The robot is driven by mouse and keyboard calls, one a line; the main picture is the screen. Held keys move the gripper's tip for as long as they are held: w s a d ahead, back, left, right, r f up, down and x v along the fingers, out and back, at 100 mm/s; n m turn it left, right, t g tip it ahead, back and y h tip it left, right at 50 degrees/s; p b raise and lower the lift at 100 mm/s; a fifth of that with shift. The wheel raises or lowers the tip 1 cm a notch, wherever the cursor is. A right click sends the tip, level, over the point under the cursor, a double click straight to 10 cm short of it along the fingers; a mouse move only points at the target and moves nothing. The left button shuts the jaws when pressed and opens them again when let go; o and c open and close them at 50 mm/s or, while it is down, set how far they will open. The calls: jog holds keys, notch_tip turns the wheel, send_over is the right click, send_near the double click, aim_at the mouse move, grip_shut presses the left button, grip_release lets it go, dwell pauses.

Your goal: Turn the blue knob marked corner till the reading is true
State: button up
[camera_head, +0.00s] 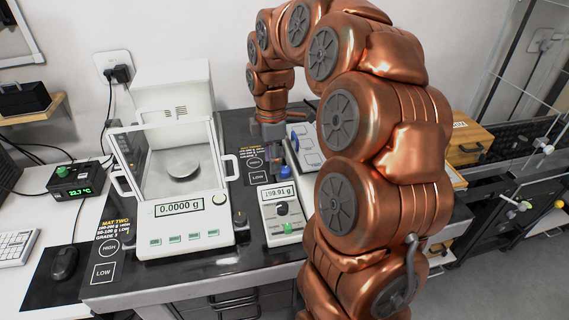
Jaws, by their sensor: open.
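A small balance (266,213) stands right of centre on the black table, and its display (278,193) appears to read 199.91 g. A dark knob (282,208) and a green knob (288,228) sit below the display. A small blue round part (294,142) shows behind it, beside my gripper; I cannot read a mark on it, so I cannot tell whether it is the corner knob. My gripper (277,148) points down behind the display, open. Its fingertips are small and partly hidden, and I cannot tell whether they touch anything.
A larger balance (183,222) with a glass draft shield stands at left, reading 0.0000 g. Mats marked HIGH and LOW (103,272) lie on the table. A wooden box (468,143) stands at right. My copper arm hides much of the table's right side.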

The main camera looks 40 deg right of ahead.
jog(key=n, duration=0.2)
send_over(285, 169)
jog(key=shift+a+f+p, duration=0.1)
jog(key=shift+f+p, duration=0.2)
jog(key=shift+f, duration=0.25)
jog(key=shift+f+p, duration=0.6)
jog(key=shift+f, duration=3.05)
grip_shut()
jog(key=shift+f+m+b, duration=0.15)
jog(key=shift+m+b, duration=0.15)
jog(key=shift+b, duration=0.05)
jog(key=shift+m, duration=0.4)
